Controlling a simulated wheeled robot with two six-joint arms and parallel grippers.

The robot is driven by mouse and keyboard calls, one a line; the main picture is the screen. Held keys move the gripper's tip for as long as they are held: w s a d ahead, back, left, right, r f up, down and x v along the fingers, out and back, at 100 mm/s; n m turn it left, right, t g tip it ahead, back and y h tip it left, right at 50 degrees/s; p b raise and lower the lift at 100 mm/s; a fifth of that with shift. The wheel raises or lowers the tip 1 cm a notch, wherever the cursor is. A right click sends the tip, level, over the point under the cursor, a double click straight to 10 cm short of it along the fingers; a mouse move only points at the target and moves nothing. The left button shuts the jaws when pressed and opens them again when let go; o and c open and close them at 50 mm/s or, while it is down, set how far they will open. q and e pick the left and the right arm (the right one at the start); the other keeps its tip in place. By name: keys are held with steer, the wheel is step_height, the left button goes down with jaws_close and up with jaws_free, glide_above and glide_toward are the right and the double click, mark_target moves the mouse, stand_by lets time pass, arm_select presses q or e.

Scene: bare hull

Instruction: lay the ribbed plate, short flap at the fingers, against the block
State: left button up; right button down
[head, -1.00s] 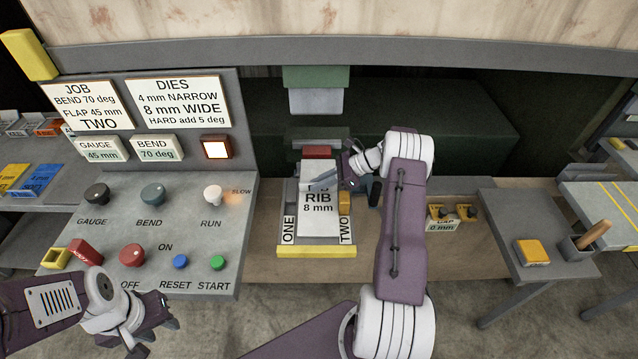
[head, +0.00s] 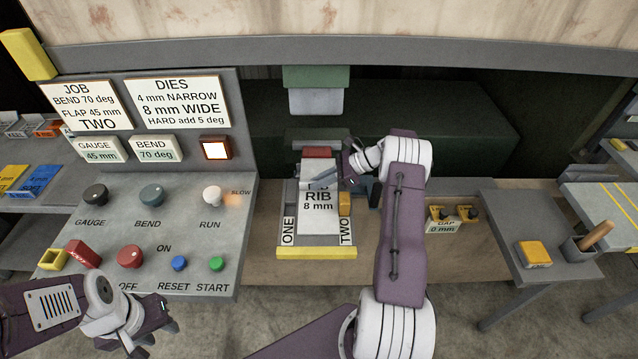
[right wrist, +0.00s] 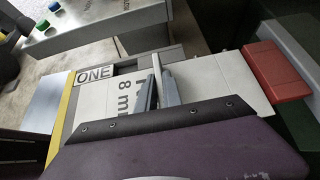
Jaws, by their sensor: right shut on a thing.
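The pale ribbed plate (head: 318,222), marked RIB 8 mm, lies over the bed between strips marked ONE and TWO. It also shows in the right wrist view (right wrist: 205,75). My right gripper (head: 341,177) is shut on the upright rib of the plate; its fingers (right wrist: 161,92) show in the right wrist view. The red block (head: 318,152) stands at the plate's far end, and in the right wrist view the block (right wrist: 280,72) borders the plate's end; I cannot tell if they touch. My left gripper (head: 158,328) is empty and open, low at the left.
A yellow bar (head: 316,252) edges the front of the bed. The green and grey press tool (head: 315,90) hangs above the back. The control panel (head: 150,250) with knobs and buttons stands at left. A small yellow block (head: 345,203) sits by strip TWO.

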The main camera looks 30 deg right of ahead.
steer(key=shift+w+r, duration=0.1)
steer(key=shift+w, duration=0.05)
steer(key=c, duration=1.4)
jaws_free()
steer(key=shift+c, duration=0.2)
steer(key=o, duration=0.5)
steer(key=shift+r+p, duration=1.8)
steer(key=shift+r, duration=0.7)
steer(key=shift+d, duration=0.15)
